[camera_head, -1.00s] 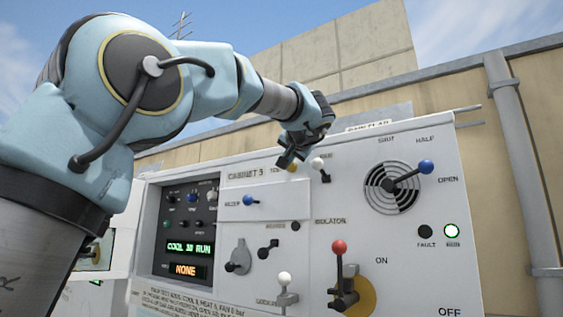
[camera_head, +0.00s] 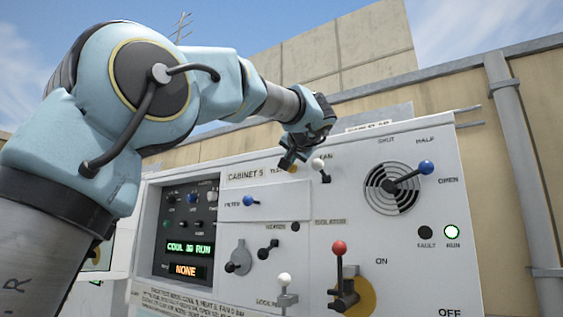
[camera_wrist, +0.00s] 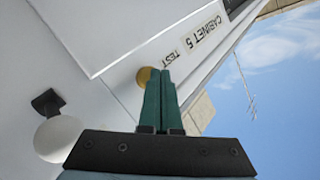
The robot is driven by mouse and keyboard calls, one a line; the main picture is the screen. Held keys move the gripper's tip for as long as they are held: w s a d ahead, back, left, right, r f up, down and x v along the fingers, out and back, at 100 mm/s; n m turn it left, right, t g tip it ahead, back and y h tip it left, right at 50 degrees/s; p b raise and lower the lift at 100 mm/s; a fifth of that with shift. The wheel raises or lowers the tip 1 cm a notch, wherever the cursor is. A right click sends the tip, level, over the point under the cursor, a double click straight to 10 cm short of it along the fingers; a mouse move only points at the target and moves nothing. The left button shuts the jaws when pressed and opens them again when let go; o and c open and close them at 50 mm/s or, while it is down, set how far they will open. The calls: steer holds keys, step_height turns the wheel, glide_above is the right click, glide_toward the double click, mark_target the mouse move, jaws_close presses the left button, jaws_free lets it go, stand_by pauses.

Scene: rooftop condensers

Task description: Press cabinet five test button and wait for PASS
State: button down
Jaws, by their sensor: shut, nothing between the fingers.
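Cabinet 5 (camera_head: 390,260) is a white panel with its name label at the upper left. The yellow test button (camera_wrist: 144,76) shows in the wrist view beside the TEST label, partly covered by my fingertips. My gripper (camera_wrist: 160,76) is shut and empty, its green fingers together at the button's edge; whether they touch it I cannot tell. In the head view my gripper (camera_head: 287,163) is at the top of the panel, and only a sliver of the button (camera_head: 293,169) shows. The display (camera_head: 188,248) reads COOL and RUN in green, and a lower display (camera_head: 186,271) reads NONE in orange.
A white-knobbed fan lever (camera_head: 319,166) is just right of my gripper. A blue-knobbed filter lever (camera_head: 249,201), a red-knobbed isolator lever (camera_head: 339,247) and a blue-knobbed damper lever (camera_head: 426,167) stick out of the panel. The RUN lamp (camera_head: 451,231) is lit; the FAULT lamp (camera_head: 424,232) is dark.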

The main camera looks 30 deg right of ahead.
steer(key=shift+w+d, duration=0.15)
steer(key=shift+d, duration=0.1)
steer(key=shift+f, duration=0.1)
stand_by(0.5)
steer(key=shift+s+a+b, duration=0.5)
steer(key=shift+a+b, duration=0.2)
steer(key=shift+a, duration=0.2)
steer(key=s+a+b, duration=0.1)
steer(key=a, duration=0.1)
steer(key=s+a+b, duration=0.1)
steer(key=a+b, duration=0.1)
steer(key=shift+s+a, duration=0.2)
stand_by(0.6)
